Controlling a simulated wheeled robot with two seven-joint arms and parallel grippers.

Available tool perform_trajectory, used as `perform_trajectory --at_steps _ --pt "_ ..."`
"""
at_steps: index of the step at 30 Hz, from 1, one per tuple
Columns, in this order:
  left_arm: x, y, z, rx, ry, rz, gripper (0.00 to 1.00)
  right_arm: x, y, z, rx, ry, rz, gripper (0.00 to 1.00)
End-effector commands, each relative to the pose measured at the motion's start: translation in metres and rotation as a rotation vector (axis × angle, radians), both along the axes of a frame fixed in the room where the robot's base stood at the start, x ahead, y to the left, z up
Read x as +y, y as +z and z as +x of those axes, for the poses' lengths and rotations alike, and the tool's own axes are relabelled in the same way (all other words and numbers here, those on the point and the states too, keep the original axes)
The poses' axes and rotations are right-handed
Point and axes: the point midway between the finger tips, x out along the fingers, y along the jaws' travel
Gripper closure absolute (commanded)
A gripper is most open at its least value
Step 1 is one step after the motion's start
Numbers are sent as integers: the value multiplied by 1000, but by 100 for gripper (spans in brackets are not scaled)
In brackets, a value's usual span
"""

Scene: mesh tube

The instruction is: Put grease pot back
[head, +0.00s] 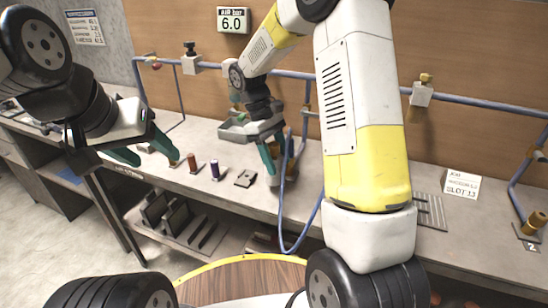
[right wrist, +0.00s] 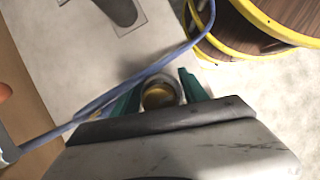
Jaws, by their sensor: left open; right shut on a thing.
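The grease pot (right wrist: 158,93), a small round grey pot with a yellowish-brown inside, sits between the green fingers of my right gripper (right wrist: 157,98) in the right wrist view. My right gripper (head: 275,158) is shut on it, low over the bench's front edge in the head view; the pot is mostly hidden there, and I cannot tell whether it touches the bench. My left gripper (head: 143,153) is open and empty, above the left part of the bench (head: 225,150).
A blue hose (head: 291,195) hangs beside my right gripper and crosses near it in the wrist view (right wrist: 135,80). A yellow-rimmed round wooden top (head: 240,278) is in front.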

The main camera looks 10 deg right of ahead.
Motion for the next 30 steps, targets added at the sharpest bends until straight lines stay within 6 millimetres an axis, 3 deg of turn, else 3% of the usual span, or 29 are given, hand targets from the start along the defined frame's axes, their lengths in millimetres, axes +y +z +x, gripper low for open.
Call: perform_trajectory --at_steps 4,11,22,23,30 --pt "0 0 0 0 0 0 41 -14 -1 2 0 -4 0 100" --pt "0 0 0 0 0 0 41 -13 -35 2 3 0 -1 100" --pt "0 0 0 0 0 0 41 -13 -40 2 0 -1 -1 100" --pt "0 0 0 0 0 0 41 -13 -39 2 0 -1 0 43" --pt "0 0 0 0 0 0 41 -13 -39 2 0 -1 0 40"
